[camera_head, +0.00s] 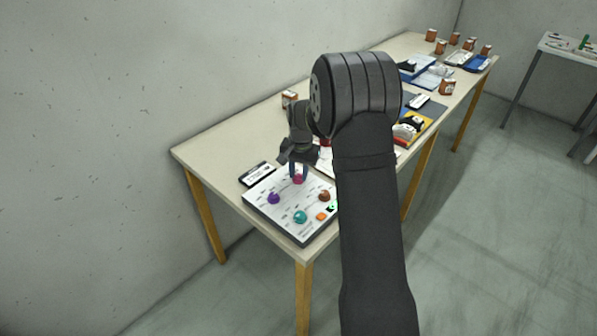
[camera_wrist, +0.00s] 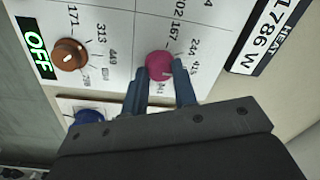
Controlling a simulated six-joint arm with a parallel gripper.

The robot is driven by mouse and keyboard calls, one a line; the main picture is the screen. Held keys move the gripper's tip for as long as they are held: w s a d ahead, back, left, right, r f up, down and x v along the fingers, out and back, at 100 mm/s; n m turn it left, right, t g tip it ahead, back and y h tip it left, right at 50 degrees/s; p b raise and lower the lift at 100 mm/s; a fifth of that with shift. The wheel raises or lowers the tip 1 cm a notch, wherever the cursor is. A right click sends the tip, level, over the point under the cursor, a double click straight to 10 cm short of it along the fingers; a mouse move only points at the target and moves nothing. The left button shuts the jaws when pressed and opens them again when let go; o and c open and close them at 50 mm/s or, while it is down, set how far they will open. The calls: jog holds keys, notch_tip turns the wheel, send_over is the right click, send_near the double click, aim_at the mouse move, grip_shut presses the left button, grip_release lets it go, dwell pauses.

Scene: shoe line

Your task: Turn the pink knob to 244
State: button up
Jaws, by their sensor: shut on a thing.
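The pink knob (camera_wrist: 158,64) is on a white control panel (camera_wrist: 110,40) in the wrist view, with printed numbers around it, 244 among them. It also shows in the head view (camera_head: 298,180), on the far part of the panel (camera_head: 268,216). My gripper (camera_wrist: 161,72) is shut on the pink knob, one blue finger on each side of it. In the head view my gripper (camera_head: 298,172) reaches down onto the knob from above. The knob's pointer is not clear in either view.
A brown knob (camera_wrist: 70,55) beside a green OFF display (camera_wrist: 36,47), a purple knob (camera_head: 273,198) and a teal knob (camera_head: 300,217) share the panel. A black-and-white label plate (camera_head: 257,174) lies behind it. Other items fill the table farther right.

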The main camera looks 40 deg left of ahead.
aim_at(301, 175)
jog(key=n, duration=0.4)
jog(key=shift+n, duration=2)
jog(key=o, duration=1)
notch_tip(301, 175, up, 18)
jog(key=shift+w+d+f, duration=0.15)
jog(key=shift+w+f, duration=0.1)
jog(key=shift+w, duration=0.15)
jog(key=shift+f, duration=0.15)
